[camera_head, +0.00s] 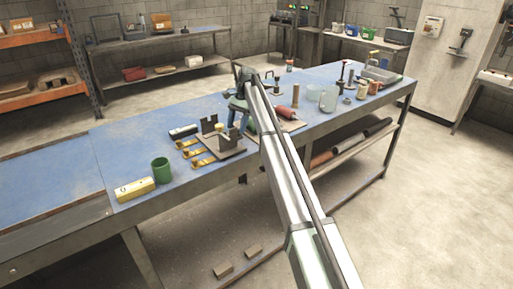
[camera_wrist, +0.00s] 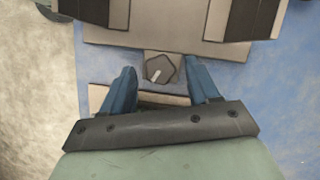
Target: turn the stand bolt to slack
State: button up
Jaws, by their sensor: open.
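The stand (camera_wrist: 150,22) shows at the top of the wrist view as a pale plate with two dark uprights. The stand bolt (camera_wrist: 160,68) is a dark, many-sided knob with a white mark, at the plate's near edge. My gripper (camera_wrist: 161,70) is open, with one blue finger on each side of the bolt. Gaps show between the fingers and the knob; their height relative to it is hard to tell. In the head view my gripper (camera_head: 239,112) is over the blue bench beside the stand (camera_head: 220,146); the bolt cannot be made out there.
On the blue bench (camera_head: 120,135), a green cup (camera_head: 161,171), a yellow box (camera_head: 135,190) and yellow pieces (camera_head: 195,152) lie left of the stand. A red cylinder (camera_head: 287,113), a brown post (camera_head: 296,95) and a glass jar (camera_head: 328,98) are right of my arm. The bench's far left is clear.

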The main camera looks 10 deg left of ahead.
jog(key=m, duration=0.2)
jog(key=m+t+y, duration=0.1)
jog(key=m, duration=0.2)
jog(key=shift+s+d+m+y, duration=0.2)
jog(key=shift+s+m+y, duration=0.1)
jog(key=m+t, duration=0.1)
jog(key=m, duration=0.1)
jog(key=m+t, duration=0.1)
jog(key=m, duration=0.3)
jog(key=shift+s+d+t+y, duration=0.1)
jog(key=shift+s+t+y, duration=0.15)
jog(key=shift+t+y, duration=0.15)
jog(key=v, duration=1.4)
jog(key=s+d+f+n+h, duration=0.1)
jog(key=s+d+f, duration=0.3)
jog(key=f, duration=0.6)
jog(key=s+d+f+n+h, duration=0.1)
jog(key=s+d+f, duration=0.4)
jog(key=f, duration=0.6)
jog(key=s+d+f+n+h, duration=0.1)
jog(key=s+d+f+n, duration=0.2)
jog(key=f, duration=0.7)
jog(key=s+d, duration=0.2)
jog(key=d, duration=0.2)
jog(key=shift+s+f, duration=0.25)
jog(key=shift+f, duration=0.15)
